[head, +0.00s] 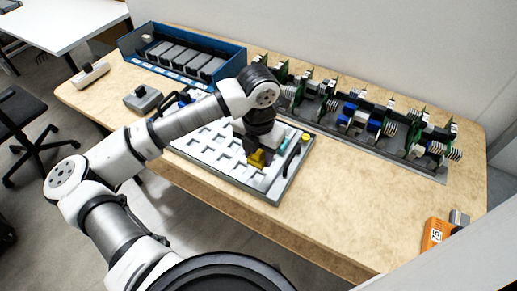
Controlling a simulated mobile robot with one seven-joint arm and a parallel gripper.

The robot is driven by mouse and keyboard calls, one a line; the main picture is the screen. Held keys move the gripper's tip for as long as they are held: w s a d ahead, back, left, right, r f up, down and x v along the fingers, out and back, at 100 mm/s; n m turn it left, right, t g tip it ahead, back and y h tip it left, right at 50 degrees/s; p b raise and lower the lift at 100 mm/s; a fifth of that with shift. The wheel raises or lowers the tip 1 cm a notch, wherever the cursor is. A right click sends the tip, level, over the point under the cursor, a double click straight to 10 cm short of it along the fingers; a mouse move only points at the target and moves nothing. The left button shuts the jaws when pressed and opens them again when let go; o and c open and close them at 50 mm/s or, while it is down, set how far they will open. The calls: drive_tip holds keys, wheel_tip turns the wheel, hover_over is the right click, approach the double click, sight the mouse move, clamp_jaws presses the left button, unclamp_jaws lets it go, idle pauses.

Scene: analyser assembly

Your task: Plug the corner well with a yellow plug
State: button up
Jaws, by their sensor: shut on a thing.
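My gripper (259,148) points down over the right part of the white well tray (215,158) on the table. It is shut on a yellow plug (257,158), which shows just below the fingers. I cannot tell whether the plug touches the tray or is held a little above it. The tray has several square wells in rows. My arm hides part of the tray's back, and the gripper hides the wells right under it. I cannot tell which well is the corner well named in the task.
A blue bin (180,55) with dark compartments stands at the back left. A rack of circuit boards (362,120) runs along the back right. A grey box (143,99) sits left of the tray. An orange device (436,235) is at the right edge. The front right tabletop is clear.

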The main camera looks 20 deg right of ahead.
drive_tip(key=shift+f+b, duration=1)
drive_tip(key=shift+f, duration=1.4)
drive_tip(key=shift+f+b, duration=1)
drive_tip(key=shift+b, duration=0.25)
drive_tip(key=shift+b, duration=0.55)
drive_tip(key=shift+f+b, duration=0.4)
drive_tip(key=shift+b, duration=0.1)
drive_tip(key=o, duration=1.2)
drive_tip(key=shift+c, duration=0.3)
drive_tip(key=c, duration=0.3)
